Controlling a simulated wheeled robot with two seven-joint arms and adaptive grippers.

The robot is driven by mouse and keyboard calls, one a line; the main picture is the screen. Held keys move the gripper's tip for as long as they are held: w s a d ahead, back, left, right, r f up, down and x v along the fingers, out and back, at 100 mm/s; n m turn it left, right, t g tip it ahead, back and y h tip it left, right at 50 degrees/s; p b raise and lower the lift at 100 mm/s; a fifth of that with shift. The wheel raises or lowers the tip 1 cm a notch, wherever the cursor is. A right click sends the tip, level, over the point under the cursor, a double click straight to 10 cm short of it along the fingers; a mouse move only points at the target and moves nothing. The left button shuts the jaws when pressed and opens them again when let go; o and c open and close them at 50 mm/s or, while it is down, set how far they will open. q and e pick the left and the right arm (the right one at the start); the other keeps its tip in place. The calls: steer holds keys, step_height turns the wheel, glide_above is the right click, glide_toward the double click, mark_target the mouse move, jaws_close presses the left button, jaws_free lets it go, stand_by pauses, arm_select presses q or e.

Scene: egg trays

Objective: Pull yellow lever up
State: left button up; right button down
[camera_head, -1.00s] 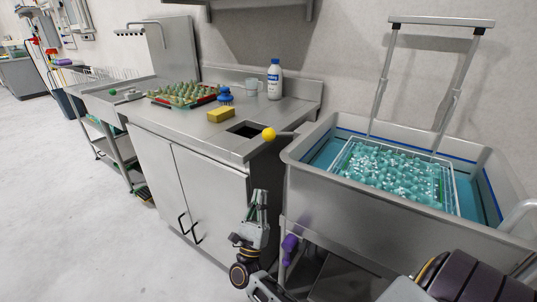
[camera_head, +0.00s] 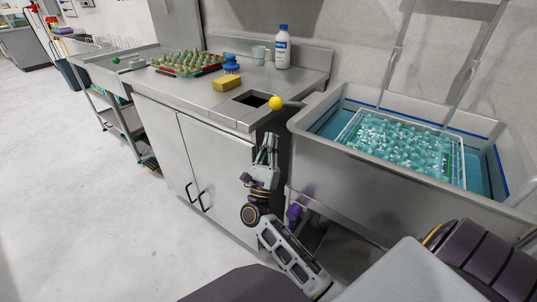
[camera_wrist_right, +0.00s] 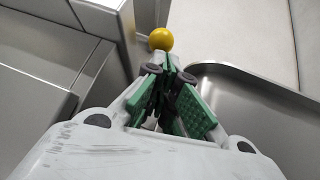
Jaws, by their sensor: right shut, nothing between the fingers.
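The yellow lever shows as a round yellow knob (camera_head: 276,103) at the right edge of the steel counter, beside the grey sink tub. My right gripper (camera_head: 268,140) is shut and empty, pointing up, a little below and left of the knob in the head view. In the right wrist view the knob (camera_wrist_right: 160,40) appears just beyond the closed green-padded fingertips (camera_wrist_right: 170,62); I cannot tell whether they touch it. The lever's rod is mostly hidden. My left gripper is not in view.
The tub (camera_head: 400,178) holds blue water and a basket of pale items. On the counter (camera_head: 195,90) are a square opening (camera_head: 252,99), a yellow sponge (camera_head: 227,84), a blue brush (camera_head: 231,65), a white bottle (camera_head: 282,50) and a filled egg tray (camera_head: 187,64). A cabinet stands below.

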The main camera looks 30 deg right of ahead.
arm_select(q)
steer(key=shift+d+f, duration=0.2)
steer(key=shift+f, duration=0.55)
arm_select(e)
steer(key=x, duration=0.6)
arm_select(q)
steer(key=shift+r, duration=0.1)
arm_select(e)
steer(key=shift+r, duration=0.1)
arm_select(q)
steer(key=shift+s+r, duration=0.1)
arm_select(e)
steer(key=shift+d+r, duration=0.1)
steer(key=shift+r, duration=0.05)
